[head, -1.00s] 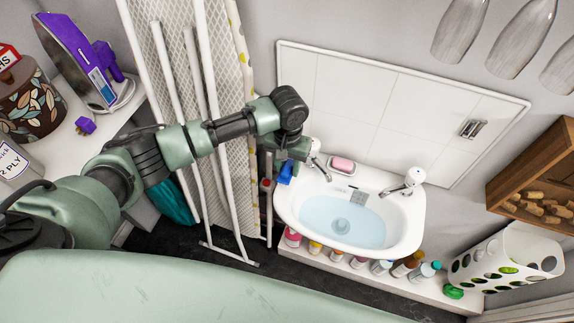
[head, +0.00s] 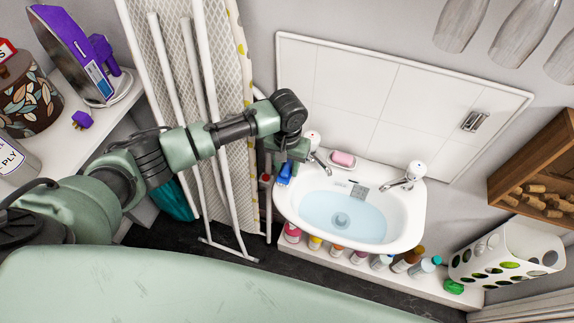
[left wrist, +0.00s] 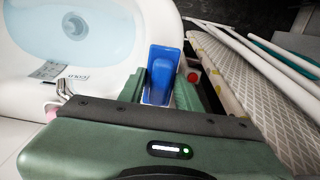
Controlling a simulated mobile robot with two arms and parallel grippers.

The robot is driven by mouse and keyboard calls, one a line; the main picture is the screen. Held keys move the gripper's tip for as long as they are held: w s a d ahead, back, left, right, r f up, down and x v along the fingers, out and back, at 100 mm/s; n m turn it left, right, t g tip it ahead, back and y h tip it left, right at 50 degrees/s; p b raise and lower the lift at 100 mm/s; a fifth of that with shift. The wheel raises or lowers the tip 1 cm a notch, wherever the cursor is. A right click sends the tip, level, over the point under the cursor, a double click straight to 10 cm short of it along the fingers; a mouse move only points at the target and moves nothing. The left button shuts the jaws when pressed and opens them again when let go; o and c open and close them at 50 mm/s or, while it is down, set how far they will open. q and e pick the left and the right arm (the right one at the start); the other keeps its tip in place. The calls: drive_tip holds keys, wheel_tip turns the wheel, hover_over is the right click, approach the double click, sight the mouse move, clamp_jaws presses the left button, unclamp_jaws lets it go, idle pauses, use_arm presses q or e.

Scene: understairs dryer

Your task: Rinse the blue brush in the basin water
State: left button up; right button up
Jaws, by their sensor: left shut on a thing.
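The blue brush (head: 285,173) is at the left rim of the basin (head: 412,222), in the grip of my left gripper (head: 288,160). In the left wrist view the brush (left wrist: 161,75) sits between the two green fingers of the gripper (left wrist: 160,95). The basin (left wrist: 20,90) holds clear, pale blue water (head: 335,225), which lies to the right of the brush in the head view. The brush is apart from the water. The gripper hides part of the brush, and I cannot tell whether the brush touches the rim. My right gripper is not in view.
Two taps (head: 318,160) (head: 408,178) and a pink soap (head: 343,158) stand along the basin's back edge. Several bottles (head: 381,262) line the ledge below. A folded ironing board (head: 232,110) stands close on the left. The space above the water is clear.

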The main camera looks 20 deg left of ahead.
sight(287, 166)
use_arm(q)
drive_tip(key=shift+f, duration=0.3)
drive_tip(key=o, duration=1.3)
drive_tip(key=shift+r+b, duration=0.5)
drive_tip(key=shift+r, duration=3.4)
